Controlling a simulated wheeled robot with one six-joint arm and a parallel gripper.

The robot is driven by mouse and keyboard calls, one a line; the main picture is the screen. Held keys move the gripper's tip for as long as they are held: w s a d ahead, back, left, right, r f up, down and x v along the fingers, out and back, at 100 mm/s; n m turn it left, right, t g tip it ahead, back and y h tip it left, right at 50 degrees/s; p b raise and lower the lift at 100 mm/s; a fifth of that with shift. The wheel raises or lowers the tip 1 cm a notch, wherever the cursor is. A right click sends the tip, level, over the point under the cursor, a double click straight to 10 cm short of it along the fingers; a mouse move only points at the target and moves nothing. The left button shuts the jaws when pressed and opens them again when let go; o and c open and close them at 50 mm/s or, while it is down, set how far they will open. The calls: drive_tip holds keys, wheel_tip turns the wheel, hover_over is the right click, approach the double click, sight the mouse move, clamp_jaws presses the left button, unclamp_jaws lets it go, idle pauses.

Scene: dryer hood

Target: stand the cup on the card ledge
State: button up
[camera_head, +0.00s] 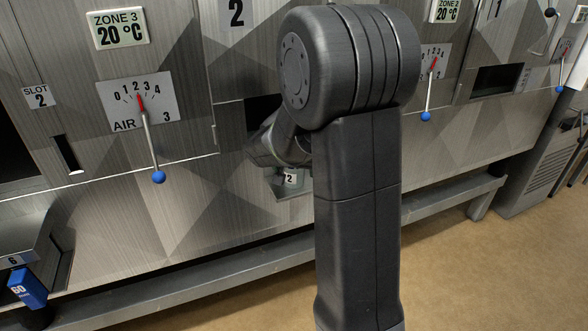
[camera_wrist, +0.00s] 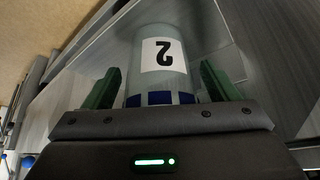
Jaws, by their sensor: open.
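A pale grey-green cup (camera_wrist: 180,83) with a white "2" label and dark blue blocks near one end sits between the two green fingers of my gripper (camera_wrist: 160,82) in the wrist view. The fingers are open, one on each side of it, with a small gap visible on the right. The label reads upside down there. In the head view my arm hides most of the gripper and cup. A small white "2" label (camera_head: 290,178) shows below my wrist, against the machine front. I cannot tell which surface there is the card ledge, or whether the cup rests on it.
The grey panelled machine front (camera_head: 190,200) fills the head view. A lever with a blue knob (camera_head: 158,177) sticks out at left, another knob (camera_head: 426,116) at right. A shelf (camera_head: 25,238) with a blue item (camera_head: 28,288) is at lower left. A rail (camera_head: 200,285) runs below; brown floor is clear.

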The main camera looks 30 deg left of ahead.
drive_tip(key=shift+r, duration=0.1)
drive_tip(key=shift+r+p, duration=0.2)
drive_tip(key=shift+p, duration=0.15)
drive_tip(key=v, duration=1.1)
drive_tip(key=shift+s+r+p, duration=0.25)
drive_tip(key=shift+r+p, duration=0.05)
drive_tip(key=shift+p, duration=0.15)
